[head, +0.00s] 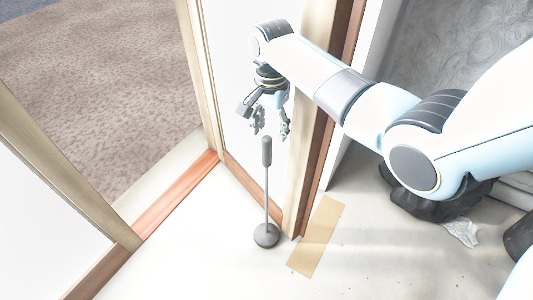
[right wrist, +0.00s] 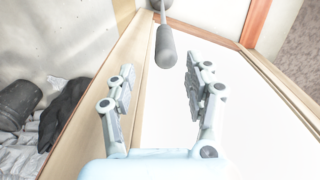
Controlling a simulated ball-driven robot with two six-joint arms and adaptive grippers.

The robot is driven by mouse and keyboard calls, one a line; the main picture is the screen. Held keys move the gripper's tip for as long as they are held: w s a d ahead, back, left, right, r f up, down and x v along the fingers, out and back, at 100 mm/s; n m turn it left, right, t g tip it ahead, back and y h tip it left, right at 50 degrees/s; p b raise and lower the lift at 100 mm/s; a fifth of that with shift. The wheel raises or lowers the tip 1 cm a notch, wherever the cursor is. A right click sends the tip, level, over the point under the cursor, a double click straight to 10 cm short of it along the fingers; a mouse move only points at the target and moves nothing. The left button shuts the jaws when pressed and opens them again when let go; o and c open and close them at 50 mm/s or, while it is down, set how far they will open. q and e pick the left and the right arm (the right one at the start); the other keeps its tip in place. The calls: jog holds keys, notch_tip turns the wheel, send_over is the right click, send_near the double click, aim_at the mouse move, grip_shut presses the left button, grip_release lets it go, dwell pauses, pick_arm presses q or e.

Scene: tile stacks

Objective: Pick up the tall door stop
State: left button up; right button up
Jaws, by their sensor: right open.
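The tall door stop (head: 267,190) stands upright on the pale floor, with a round grey base, a thin rod and a thick dark grip on top. My right gripper (head: 271,130) is open and empty, just above the grip in the head view. In the right wrist view the door stop's grip (right wrist: 166,46) lies beyond the fingertips of my right gripper (right wrist: 158,72), nearer the right finger. The grip is not between the finger pads. Its round base shows at the top edge of that view. My left gripper is not in view.
A white door panel with a wooden frame (head: 299,180) stands close behind and right of the door stop. A tan strip (head: 316,237) lies on the floor to its right. Dark bags (head: 432,203) lie farther right. The floor left of the base is clear.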

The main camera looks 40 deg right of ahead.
aim_at(266, 136)
jog(key=f+b, duration=0.1)
jog(key=f, duration=0.2)
jog(key=f+b, duration=0.1)
jog(key=f, duration=0.1)
jog(key=shift+w+a+f+b, duration=0.2)
jog(key=shift+a+f+b, duration=0.05)
jog(key=shift+a+b, duration=0.1)
jog(key=shift+r, duration=0.1)
grip_shut()
jog(key=shift+w+r, duration=0.1)
